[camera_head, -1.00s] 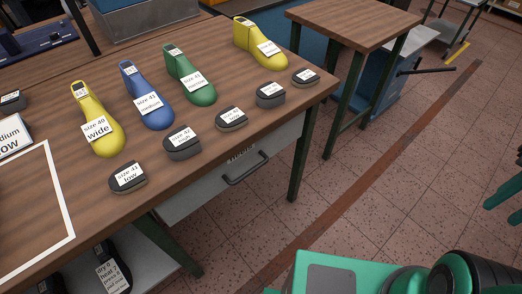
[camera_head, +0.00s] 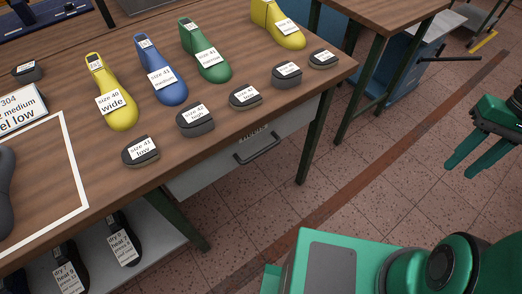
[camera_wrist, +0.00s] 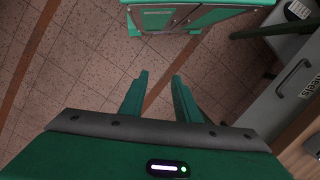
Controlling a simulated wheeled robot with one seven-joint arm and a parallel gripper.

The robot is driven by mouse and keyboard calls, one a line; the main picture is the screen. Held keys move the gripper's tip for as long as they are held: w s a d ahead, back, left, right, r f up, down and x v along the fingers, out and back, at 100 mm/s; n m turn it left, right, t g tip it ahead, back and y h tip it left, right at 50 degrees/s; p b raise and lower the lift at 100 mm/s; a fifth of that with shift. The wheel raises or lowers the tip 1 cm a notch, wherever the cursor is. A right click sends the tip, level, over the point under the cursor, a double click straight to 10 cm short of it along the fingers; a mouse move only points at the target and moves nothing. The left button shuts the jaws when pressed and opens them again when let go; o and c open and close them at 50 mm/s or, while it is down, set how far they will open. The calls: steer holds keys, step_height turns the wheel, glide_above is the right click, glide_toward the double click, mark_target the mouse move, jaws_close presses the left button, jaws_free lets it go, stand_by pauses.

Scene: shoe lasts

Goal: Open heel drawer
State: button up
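The heel drawer (camera_head: 228,163) is a light grey drawer under the front edge of the wooden table, with a dark bar handle (camera_head: 259,147). It looks shut. In the wrist view the drawer front (camera_wrist: 272,108) is at the right, with its handle (camera_wrist: 294,78) and the word "heels". My gripper (camera_head: 465,164) is at the right of the head view, over the floor and well apart from the drawer. In the wrist view its two green fingers (camera_wrist: 157,92) are spread with only floor between them.
On the table (camera_head: 85,165) stand yellow, blue and green shoe lasts, with several dark heel pieces along the front edge. A lower shelf (camera_head: 155,232) holds dark labelled shoes. A second table (camera_head: 375,15) stands at the back right. The floor (camera_head: 310,215) before the drawer is clear.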

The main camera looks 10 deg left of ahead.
steer(key=w+a+f+n+g+y, duration=0.2)
steer(key=w+a+f+n, duration=0.1)
steer(key=w+a+f, duration=0.4)
steer(key=n+g+y, duration=0.5)
steer(key=n+y, duration=0.2)
steer(key=y, duration=0.7)
glide_toward(261, 151)
steer(key=x, duration=1)
steer(key=shift+f, duration=0.4)
jaws_close()
